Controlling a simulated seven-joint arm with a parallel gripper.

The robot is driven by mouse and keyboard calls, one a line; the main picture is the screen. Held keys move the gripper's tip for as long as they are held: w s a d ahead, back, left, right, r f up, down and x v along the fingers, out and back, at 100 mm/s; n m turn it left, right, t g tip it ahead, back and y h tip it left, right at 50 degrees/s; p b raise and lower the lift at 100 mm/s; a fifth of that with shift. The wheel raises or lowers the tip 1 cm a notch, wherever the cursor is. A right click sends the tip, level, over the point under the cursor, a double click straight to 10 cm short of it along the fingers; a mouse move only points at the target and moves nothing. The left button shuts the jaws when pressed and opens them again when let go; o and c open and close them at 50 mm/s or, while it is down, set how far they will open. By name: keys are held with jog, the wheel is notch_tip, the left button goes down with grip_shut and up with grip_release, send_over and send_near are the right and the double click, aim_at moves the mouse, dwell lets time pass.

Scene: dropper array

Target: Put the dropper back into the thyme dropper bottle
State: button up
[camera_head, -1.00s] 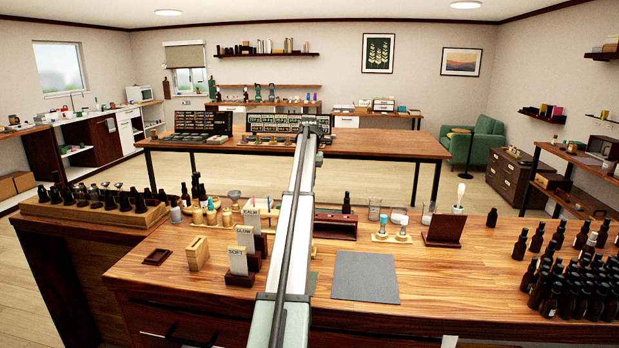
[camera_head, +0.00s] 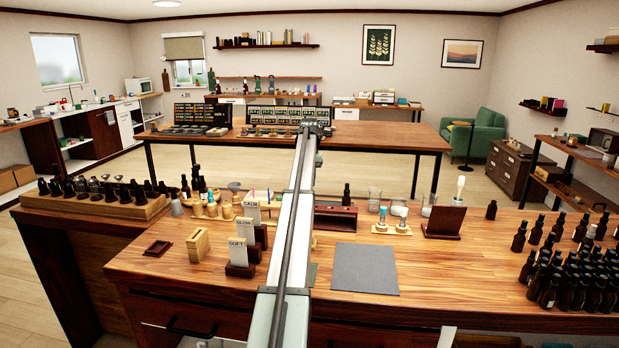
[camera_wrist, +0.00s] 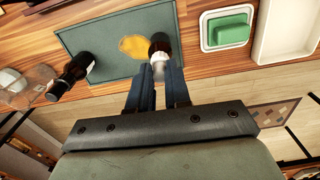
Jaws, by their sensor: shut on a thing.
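In the wrist view, my gripper (camera_wrist: 158,78) is shut, with a small pale piece between its fingertips that I take for the dropper; the fingers hide most of it. A dark brown bottle (camera_wrist: 159,40) with a pale label stands just beyond the fingertips, at the right edge of a green-grey mat (camera_wrist: 105,32). I cannot tell whether the dropper is inside it or only above it, nor read its label. A second dark bottle (camera_wrist: 70,78) with a pale label stands at the mat's left. My arm hides this spot in the head view.
An amber patch (camera_wrist: 134,47) marks the mat. A green block in a white tray (camera_wrist: 209,46) and a white box (camera_wrist: 288,45) lie to the right. A clear glass (camera_wrist: 40,77) is at the left. In the head view, many dark bottles (camera_head: 570,290) crowd the right; a grey mat (camera_head: 365,270) lies clear.

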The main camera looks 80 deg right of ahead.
jog(key=o, duration=0.7)
notch_tip(320, 180, up, 14)
jog(key=shift+f, duration=0.1)
dwell(0.5)
